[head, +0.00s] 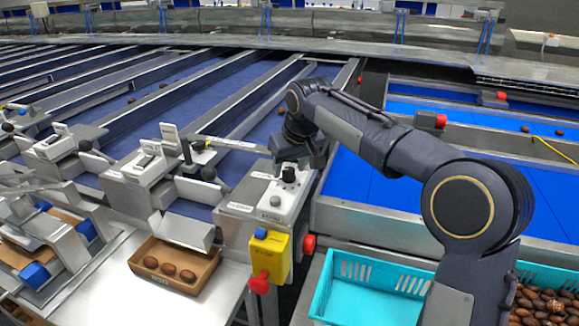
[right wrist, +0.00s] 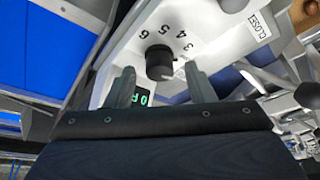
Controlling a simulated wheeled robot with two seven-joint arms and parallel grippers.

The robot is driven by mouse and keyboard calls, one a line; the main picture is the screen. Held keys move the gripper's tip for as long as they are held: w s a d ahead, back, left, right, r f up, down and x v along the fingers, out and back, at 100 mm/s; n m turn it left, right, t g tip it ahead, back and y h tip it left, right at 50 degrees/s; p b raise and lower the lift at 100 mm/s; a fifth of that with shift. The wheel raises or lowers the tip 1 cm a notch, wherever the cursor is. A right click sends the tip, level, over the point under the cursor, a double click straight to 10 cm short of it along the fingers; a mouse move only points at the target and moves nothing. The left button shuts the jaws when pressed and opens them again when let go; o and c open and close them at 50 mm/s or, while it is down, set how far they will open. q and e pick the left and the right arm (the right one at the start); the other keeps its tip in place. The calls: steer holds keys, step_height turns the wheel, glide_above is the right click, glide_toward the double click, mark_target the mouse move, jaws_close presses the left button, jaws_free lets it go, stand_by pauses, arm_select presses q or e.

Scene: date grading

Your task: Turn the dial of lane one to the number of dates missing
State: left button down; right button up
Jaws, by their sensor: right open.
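The dial, a round black knob (right wrist: 160,62) on a white panel, has printed numbers around it; 6, 5, 4 and 3 are readable. In the head view the dial (head: 289,174) is on the lane's control box (head: 272,205). My right gripper (right wrist: 159,68) is open, its fingertips at either side of the knob's near part with gaps; I cannot tell the depth between them. A green display (right wrist: 145,99) is partly hidden by the left finger. A cardboard box (head: 150,281) under the lane's chute holds three brown dates. My left gripper is not in view.
A yellow box with a red button (head: 270,258) hangs below the control box. A turquoise crate (head: 350,300) stands to its right, beside a pile of dates (head: 545,305). Blue belts (head: 390,200) lie behind my right arm. A metal table (head: 105,285) is mostly clear.

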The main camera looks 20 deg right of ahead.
steer(key=shift+f, duration=0.15)
steer(key=c, duration=1)
steer(key=shift+w+d+r+n+g+y+p, duration=0.15)
steer(key=shift+n+y+p, duration=0.1)
steer(key=shift+n+p, duration=0.5)
steer(key=shift+s+a+r+n+g+y+p, duration=0.15)
steer(key=shift+n+y+p, duration=0.1)
steer(key=shift+n+p, duration=0.5)
steer(key=shift+w+d+f+n+g+y+p, duration=0.15)
steer(key=shift+n+g+y+p, duration=0.25)
steer(key=shift+n+p, duration=0.8)
steer(key=shift+n+y+p, duration=0.3)
steer(key=shift+n+p, duration=0.1)
steer(key=shift+n, duration=0.3)
steer(key=shift+f, duration=0.1)
steer(key=o, duration=1)
